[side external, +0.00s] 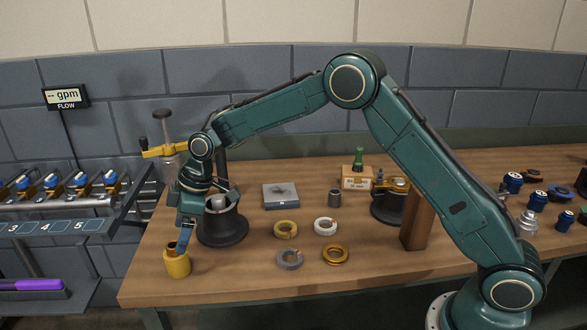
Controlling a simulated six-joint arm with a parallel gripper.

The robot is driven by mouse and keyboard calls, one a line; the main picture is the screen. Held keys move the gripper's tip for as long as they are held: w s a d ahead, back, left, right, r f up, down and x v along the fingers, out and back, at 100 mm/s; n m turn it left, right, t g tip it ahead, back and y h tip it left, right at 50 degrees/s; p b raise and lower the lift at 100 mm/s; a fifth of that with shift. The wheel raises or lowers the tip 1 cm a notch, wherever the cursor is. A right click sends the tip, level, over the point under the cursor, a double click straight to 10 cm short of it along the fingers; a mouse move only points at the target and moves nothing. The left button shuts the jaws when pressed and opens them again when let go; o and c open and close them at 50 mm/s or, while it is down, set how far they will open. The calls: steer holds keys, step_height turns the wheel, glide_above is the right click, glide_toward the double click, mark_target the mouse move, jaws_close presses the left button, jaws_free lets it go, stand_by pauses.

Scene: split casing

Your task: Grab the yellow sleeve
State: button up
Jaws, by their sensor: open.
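The yellow sleeve (177,265) stands upright on the wooden table near its front left corner, its dark open top facing up. My gripper (181,243) points down right at the sleeve's top, with its blue fingers open. One finger tip reaches the sleeve's rim; I cannot tell whether it is inside the opening or behind the wall. The other finger is hard to make out. The sleeve rests on the table.
A dark casing (222,228) stands close to the right of my gripper. The table's left edge is near the sleeve. The front middle of the wooden table (220,280) is clear.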

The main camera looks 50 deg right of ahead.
mark_target(173, 259)
steer(key=shift+x, duration=1.95)
steer(key=shift+x, duration=2.6)
jaws_close()
steer(key=shift+r, duration=0.15)
